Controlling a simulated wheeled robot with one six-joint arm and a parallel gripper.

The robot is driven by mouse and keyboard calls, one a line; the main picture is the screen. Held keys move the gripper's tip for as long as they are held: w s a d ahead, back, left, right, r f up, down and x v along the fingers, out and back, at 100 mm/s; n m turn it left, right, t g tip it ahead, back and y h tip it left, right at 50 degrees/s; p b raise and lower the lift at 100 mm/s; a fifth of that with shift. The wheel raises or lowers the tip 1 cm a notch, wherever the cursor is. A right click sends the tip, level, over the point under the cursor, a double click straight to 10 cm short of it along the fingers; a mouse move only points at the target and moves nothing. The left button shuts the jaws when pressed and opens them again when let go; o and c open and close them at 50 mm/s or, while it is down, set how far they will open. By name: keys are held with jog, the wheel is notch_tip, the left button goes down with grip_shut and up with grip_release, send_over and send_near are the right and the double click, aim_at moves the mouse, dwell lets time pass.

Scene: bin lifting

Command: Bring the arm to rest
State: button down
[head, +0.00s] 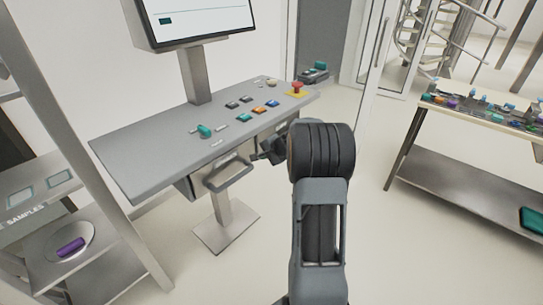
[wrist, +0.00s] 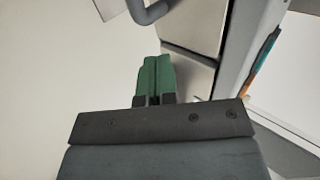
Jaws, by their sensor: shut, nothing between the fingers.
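My gripper (head: 256,155) is in front of the grey control desk in the head view, beside its drawer handle. In the wrist view its two green fingers (wrist: 153,78) lie together, shut with nothing between them. My arm reaches up from the bottom of the head view, its dark wrist hiding part of the desk's right front. The grey curved drawer handle (head: 230,176) is left of the gripper in the head view. The handle also shows at the top of the wrist view (wrist: 150,12), apart from the fingertips.
The desk (head: 150,165) carries coloured buttons, a teal lever (head: 204,131) and a red stop button (head: 297,87). A metal shelf with a purple item (head: 70,247) stands left. A table with small parts (head: 480,112) stands right. The floor between is clear.

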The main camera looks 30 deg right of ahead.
jog(key=s+a+r+n+g+h, duration=0.1)
jog(key=s+a+r+n+g, duration=0.1)
jog(key=s+a+n, duration=0.5)
jog(key=s+a+r+n+g+h+p, duration=0.1)
jog(key=s+a+r+n+g, duration=0.2)
jog(key=s+a, duration=1.1)
jog(key=s+r+n, duration=0.2)
jog(key=s+n, duration=0.3)
jog(key=s, duration=0.1)
jog(key=shift+a, duration=0.3)
jog(key=shift+r, duration=0.1)
